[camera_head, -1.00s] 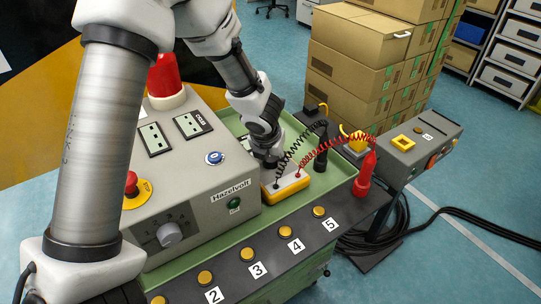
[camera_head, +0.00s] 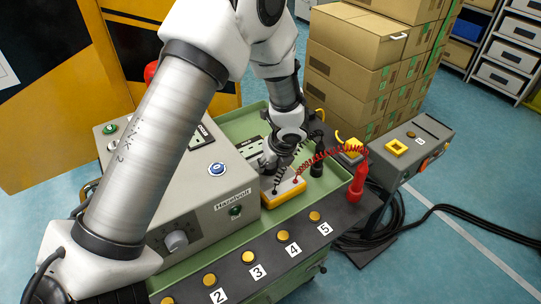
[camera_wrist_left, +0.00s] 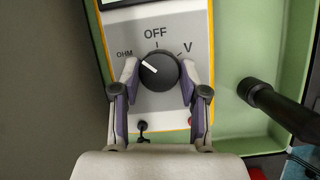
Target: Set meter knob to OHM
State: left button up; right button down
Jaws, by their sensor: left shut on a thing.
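The meter is a yellow-edged light-grey box that lies in the green tray, in the head view (camera_head: 291,189). In the left wrist view its face (camera_wrist_left: 166,30) carries the labels OHM, OFF and V. The round dark knob (camera_wrist_left: 165,82) has a white mark that points up and left, toward OHM. My left gripper (camera_wrist_left: 158,71) is shut on the knob, one finger on each side. In the head view the gripper (camera_head: 269,163) is over the meter, and the arm hides the knob. My right gripper is not in view.
The grey Hazelvolt box (camera_head: 190,225) stands left of the meter. A black probe (camera_head: 318,160) and a red probe (camera_head: 359,178) stand to its right, with coiled leads. A row of yellow buttons (camera_head: 282,236) runs along the front. Cartons (camera_head: 350,60) are stacked behind.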

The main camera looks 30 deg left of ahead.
pick_arm(q)
jog(key=shift+n+g+p, duration=0.5)
jog(key=shift+n+p, duration=0.7)
jog(key=shift+n, duration=0.2)
jog(key=o, duration=1.1)
jog(key=shift+o, duration=0.2)
jog(key=v, duration=1.2)
jog(key=shift+d, duration=0.2)
jog(key=shift+w+f, duration=0.1)
jog(key=shift+f, duration=0.05)
